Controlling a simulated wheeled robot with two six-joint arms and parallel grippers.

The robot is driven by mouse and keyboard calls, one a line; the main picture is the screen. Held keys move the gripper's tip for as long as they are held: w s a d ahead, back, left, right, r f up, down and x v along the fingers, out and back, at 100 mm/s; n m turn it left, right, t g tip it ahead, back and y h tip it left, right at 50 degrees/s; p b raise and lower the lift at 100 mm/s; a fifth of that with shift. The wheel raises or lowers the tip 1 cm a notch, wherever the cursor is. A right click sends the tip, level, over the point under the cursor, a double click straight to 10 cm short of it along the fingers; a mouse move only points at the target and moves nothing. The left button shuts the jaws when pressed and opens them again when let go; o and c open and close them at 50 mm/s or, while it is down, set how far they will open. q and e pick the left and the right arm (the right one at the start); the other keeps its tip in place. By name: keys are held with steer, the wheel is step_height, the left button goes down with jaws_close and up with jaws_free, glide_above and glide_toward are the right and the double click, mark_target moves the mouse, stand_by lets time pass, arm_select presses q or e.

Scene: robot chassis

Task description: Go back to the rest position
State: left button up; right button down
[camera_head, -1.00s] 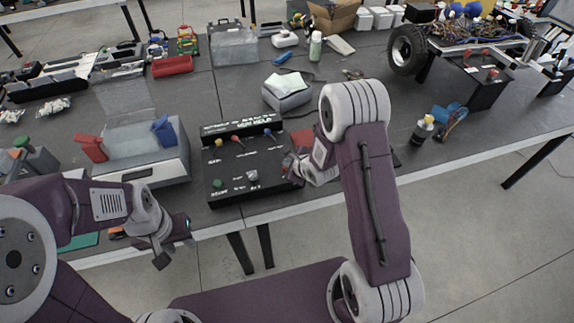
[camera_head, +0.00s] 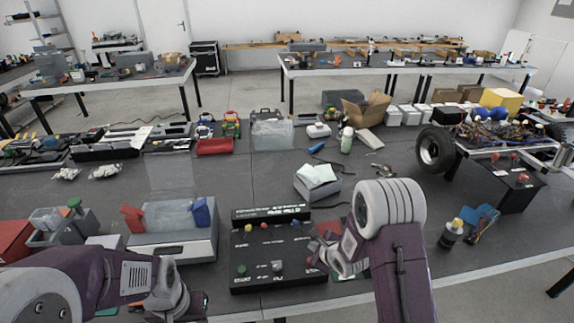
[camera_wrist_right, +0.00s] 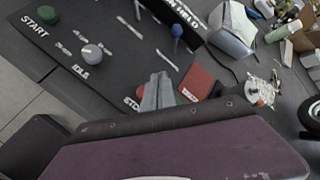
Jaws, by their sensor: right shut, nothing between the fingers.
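My right gripper (camera_head: 318,254) is at the right edge of the black button box (camera_head: 262,274) on the table. Its fingers are shut and empty; in the right wrist view the closed fingertips (camera_wrist_right: 158,88) are beside the red stop button (camera_wrist_right: 182,98), partly covering its label. I cannot tell whether they touch the box. My left gripper (camera_head: 188,303) is low at the left, by the table's front edge, partly hidden by its own wrist; its jaws are unclear.
A grey box with red and blue handles (camera_head: 174,245) stands left of the button box. A grey box with papers (camera_head: 318,187) is behind it. A bottle (camera_head: 452,233) and a wheeled chassis (camera_head: 515,185) are at the right. Table space behind the button box is fairly clear.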

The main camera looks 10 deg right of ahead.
step_height(320, 180, up, 13)
steer(key=n+t, duration=0.1)
steer(key=n, duration=0.1)
steer(key=s+d+f+n+g+h, duration=0.1)
steer(key=s+n+g, duration=0.3)
steer(key=s+n, duration=0.7)
steer(key=s+d+f+n+g+h, duration=0.1)
steer(key=s+f+n+g, duration=0.3)
steer(key=s+n, duration=0.7)
steer(key=shift+s+g, duration=0.4)
steer(key=shift+s, duration=0.4)
steer(key=c, duration=2.1)
jaws_free()
steer(key=shift+d, duration=0.1)
steer(key=shift+c, duration=0.2)
